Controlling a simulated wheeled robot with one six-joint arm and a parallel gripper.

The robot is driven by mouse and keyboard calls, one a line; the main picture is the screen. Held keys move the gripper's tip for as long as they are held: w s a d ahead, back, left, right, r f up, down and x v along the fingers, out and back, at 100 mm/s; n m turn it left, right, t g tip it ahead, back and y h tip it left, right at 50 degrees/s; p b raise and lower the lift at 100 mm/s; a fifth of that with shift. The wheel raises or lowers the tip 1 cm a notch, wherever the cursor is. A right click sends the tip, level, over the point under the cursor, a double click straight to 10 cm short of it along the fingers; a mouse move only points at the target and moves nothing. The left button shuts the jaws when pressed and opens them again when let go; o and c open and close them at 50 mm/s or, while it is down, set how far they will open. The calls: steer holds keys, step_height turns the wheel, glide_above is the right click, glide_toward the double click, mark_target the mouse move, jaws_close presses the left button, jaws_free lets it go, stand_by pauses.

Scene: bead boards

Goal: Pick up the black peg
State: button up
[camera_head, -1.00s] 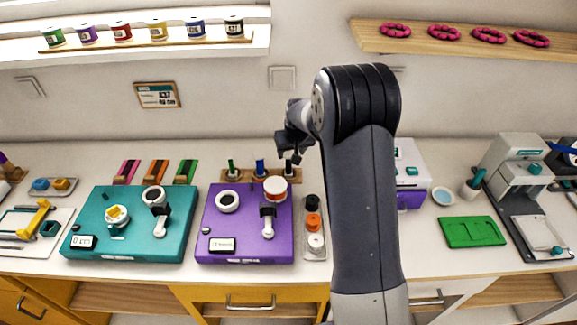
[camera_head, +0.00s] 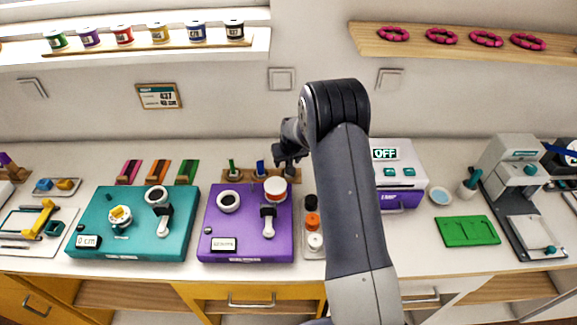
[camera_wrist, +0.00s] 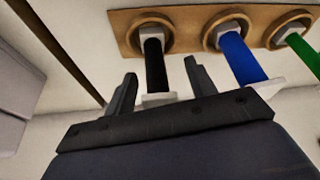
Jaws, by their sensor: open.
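The black peg (camera_wrist: 154,66) stands in a round socket of the wooden peg rack (camera_wrist: 182,18) in the wrist view. My gripper (camera_wrist: 158,84) is open, with one dark finger on each side of the black peg. I cannot tell whether either finger touches it. In the head view my gripper (camera_head: 288,160) is at the right end of the rack (camera_head: 240,177) and hides most of the black peg. The blue peg (camera_wrist: 238,55) is just right of the right finger, and the green peg (camera_wrist: 302,50) is farther right.
A purple board (camera_head: 222,240) and a teal board (camera_head: 125,250) stand in front of the rack. A white-and-purple device reading OFF (camera_head: 395,172) is to the right. A tray of round pieces (camera_head: 313,222) lies beside the purple board. The wall is close behind.

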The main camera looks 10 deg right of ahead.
steer(key=shift+c, duration=0.2)
steer(key=c, duration=1)
steer(key=shift+r, duration=0.1)
steer(key=shift+c, duration=0.3)
